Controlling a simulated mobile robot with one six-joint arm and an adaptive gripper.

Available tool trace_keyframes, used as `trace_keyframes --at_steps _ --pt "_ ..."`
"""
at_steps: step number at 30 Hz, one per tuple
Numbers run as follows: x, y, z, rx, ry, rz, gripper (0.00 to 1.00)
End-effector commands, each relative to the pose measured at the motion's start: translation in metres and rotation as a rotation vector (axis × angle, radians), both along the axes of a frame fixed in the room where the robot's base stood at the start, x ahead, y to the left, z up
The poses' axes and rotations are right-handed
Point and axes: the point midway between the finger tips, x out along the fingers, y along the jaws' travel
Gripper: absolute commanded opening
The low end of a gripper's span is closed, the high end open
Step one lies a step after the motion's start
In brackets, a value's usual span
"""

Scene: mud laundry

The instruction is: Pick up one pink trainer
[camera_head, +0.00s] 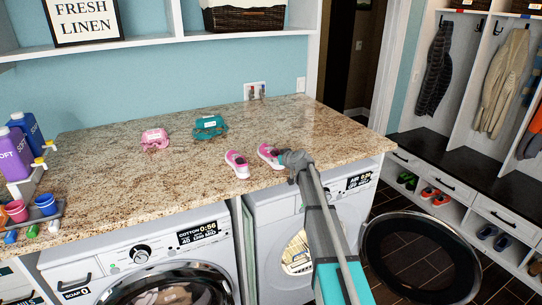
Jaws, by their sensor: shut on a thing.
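Two pink trainers with white parts are at the front edge of the granite counter (110,190), above the washers. The left pink trainer (237,164) stands on the counter, apart from my gripper. My gripper (284,158) is shut on the right pink trainer (268,154), at its right end. The fingers are small here and partly hidden by my wrist. I cannot tell whether the held trainer touches the counter.
A pink item (155,139) and a teal item (210,127) lie farther back on the counter. Bottles (22,145) and a caddy with cups (45,222) stand at the left. An open round washer door (420,257) juts out at the lower right.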

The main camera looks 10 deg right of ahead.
Motion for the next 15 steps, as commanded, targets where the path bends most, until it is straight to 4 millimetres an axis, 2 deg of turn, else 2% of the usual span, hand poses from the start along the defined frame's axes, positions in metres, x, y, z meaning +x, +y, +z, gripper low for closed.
trace_keyframes --at_steps 8,15 --pt "0.0003 0.0002 0.0011 0.0 0.0 0.001 0.11" --pt "0.0002 0.0 0.0099 0.0 0.0 0.0 0.11"
